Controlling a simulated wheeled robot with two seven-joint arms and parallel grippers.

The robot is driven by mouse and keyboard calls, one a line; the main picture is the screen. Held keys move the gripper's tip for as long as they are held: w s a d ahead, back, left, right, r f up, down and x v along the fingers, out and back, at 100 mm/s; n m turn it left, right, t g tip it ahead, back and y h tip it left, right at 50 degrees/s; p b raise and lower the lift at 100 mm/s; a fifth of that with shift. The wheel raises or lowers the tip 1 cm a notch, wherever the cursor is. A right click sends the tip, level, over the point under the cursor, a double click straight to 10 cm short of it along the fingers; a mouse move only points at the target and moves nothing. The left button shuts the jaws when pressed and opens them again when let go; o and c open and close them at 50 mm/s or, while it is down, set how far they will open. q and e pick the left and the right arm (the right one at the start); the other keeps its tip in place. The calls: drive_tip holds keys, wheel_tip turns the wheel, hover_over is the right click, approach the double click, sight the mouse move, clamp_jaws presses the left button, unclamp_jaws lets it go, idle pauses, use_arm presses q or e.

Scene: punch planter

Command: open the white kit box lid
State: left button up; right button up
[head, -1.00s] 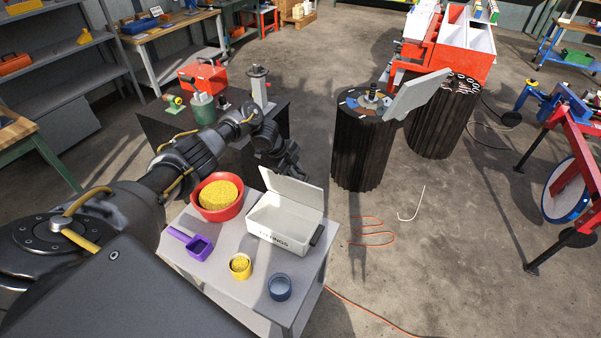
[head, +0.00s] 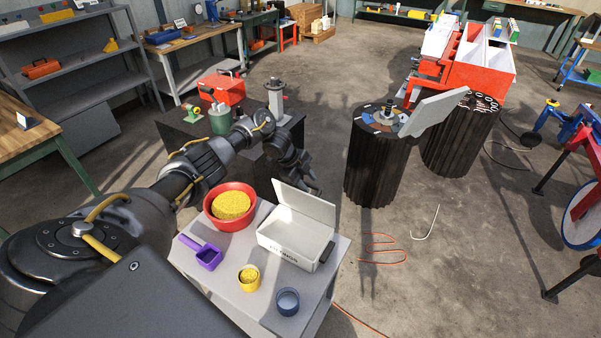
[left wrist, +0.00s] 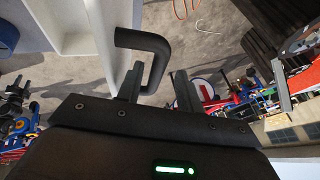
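The white kit box (head: 290,246) stands on the small table in the head view. Its lid (head: 308,204) is raised, standing up from the far side and leaning back, so the pale interior shows. My left gripper (head: 308,180) is behind the raised lid, near its upper edge; its fingertips are hard to make out there. In the left wrist view, the gripper's two fingers (left wrist: 159,88) are apart. A black U-shaped handle (left wrist: 148,42) on a white panel is close to the left finger and partly between the fingers; contact is unclear. My right gripper is not in view.
On the light table (head: 228,288) are a red bowl (head: 213,216) of yellow bits, a purple scoop (head: 205,255), a yellow cup (head: 249,278) and a blue cup (head: 287,302). A dark fluted stand (head: 374,165) is to the right. Floor (head: 430,270) right of the table is open.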

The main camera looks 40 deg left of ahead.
use_arm(q)
drive_tip(key=b+v, duration=0.1)
drive_tip(key=v, duration=0.7)
drive_tip(key=shift+a+r, duration=0.15)
drive_tip(key=shift+r, duration=0.1)
drive_tip(key=shift+s, duration=0.1)
